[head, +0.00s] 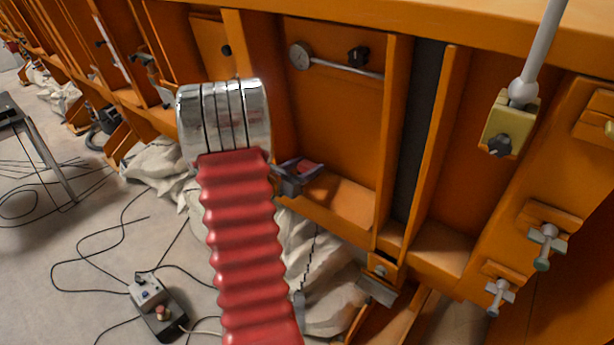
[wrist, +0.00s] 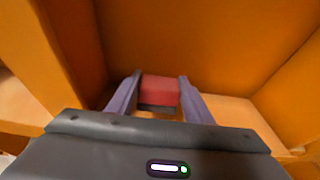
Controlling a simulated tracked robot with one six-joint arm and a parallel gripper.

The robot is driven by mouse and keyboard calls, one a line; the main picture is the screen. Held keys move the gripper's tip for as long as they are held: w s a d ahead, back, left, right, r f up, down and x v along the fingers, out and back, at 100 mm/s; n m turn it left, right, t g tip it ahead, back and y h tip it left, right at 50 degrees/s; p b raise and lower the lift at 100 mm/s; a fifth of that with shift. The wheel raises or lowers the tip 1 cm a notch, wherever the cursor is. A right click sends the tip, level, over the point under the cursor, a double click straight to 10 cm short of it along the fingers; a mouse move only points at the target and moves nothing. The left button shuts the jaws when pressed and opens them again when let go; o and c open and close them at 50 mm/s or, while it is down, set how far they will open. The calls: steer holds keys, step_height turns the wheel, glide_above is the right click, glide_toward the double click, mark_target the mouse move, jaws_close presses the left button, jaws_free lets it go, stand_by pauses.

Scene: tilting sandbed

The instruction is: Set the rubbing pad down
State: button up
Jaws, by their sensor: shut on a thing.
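The rubbing pad is a small red block with a dark underside. In the wrist view the pad (wrist: 160,91) sits between the two purple-grey fingers of my gripper (wrist: 160,82), which is shut on it. In the head view my gripper (head: 296,176) reaches into an orange bay, and the red pad (head: 308,168) shows partly between the fingers. The pad is close to the bay's lower ledge (head: 345,203). I cannot tell whether it touches the ledge.
Orange upright ribs (head: 392,145) bound the bay, and bare ledge lies right of the gripper. A gauge with a rod (head: 335,67) and a black knob (head: 358,56) are on the panel above. Crumpled pale cloth (head: 325,265) and a control box (head: 152,298) with cables lie below.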

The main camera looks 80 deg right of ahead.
steer(key=shift+f, duration=1.75)
steer(key=o, duration=1)
steer(key=shift+f, duration=0.1)
steer(key=v, duration=1.2)
